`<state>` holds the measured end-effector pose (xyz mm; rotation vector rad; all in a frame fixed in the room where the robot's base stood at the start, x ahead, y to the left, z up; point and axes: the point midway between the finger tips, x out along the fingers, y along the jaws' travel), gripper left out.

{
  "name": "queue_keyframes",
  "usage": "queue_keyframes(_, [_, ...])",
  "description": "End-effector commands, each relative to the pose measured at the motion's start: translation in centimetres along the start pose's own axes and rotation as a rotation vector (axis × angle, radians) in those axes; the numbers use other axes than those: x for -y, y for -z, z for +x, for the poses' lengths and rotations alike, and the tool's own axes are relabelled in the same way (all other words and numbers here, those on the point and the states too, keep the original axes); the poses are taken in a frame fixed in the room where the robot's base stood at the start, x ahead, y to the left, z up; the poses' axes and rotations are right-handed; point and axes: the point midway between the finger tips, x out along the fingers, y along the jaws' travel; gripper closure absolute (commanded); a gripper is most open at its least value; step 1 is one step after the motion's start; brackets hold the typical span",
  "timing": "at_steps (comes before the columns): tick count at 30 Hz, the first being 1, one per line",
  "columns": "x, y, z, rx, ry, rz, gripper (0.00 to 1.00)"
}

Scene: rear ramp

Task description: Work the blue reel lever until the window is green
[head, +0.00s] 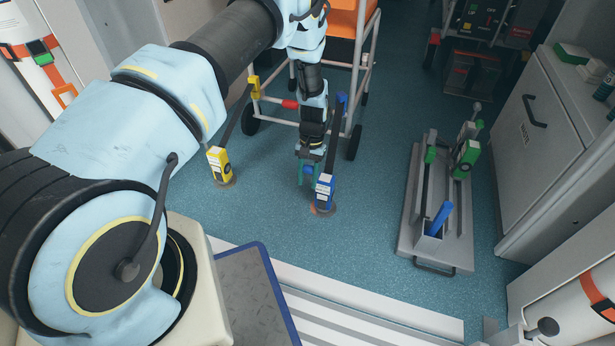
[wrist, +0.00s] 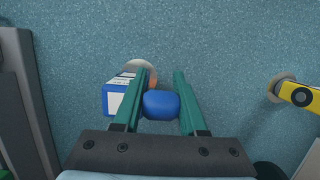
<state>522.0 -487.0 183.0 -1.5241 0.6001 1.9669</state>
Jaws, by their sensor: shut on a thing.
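The blue reel (head: 325,188) stands on the floor at a round anchor, with a dark strap rising from it to a blue hook (head: 341,103) by the wheeled frame. In the wrist view the reel (wrist: 120,94) shows partly behind my left finger, with a white label. My gripper (head: 308,174) is low beside the reel. In the wrist view my gripper (wrist: 164,88) has its teal fingers on both sides of the blue lever's rounded end (wrist: 161,104), shut on it. I cannot make out the window or its colour.
A yellow reel (head: 219,164) stands on the floor to the left, its strap running to the wheeled frame (head: 357,75). A grey floor unit (head: 410,225) with a green reel (head: 466,156) and a blue upright piece (head: 440,217) is at right. Blue floor lies clear between.

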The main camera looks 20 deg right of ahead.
Motion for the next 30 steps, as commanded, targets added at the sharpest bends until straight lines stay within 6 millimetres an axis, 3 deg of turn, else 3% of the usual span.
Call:
queue_keyframes(1, [0.2, 0.3, -0.5, -0.009, 0.002, -0.002, 1.0])
queue_keyframes(2, [0.2, 0.3, -0.5, -0.009, 0.002, -0.002, 0.56])
queue_keyframes(9, [0.1, 0.1, -0.2, -0.004, 0.001, -0.001, 0.29])
queue_keyframes(20, [0.1, 0.1, -0.8, -0.003, 0.0, -0.001, 0.28])
queue_keyframes(30, [0.1, 0.0, -7.1, -0.006, 0.0, -0.001, 0.28])
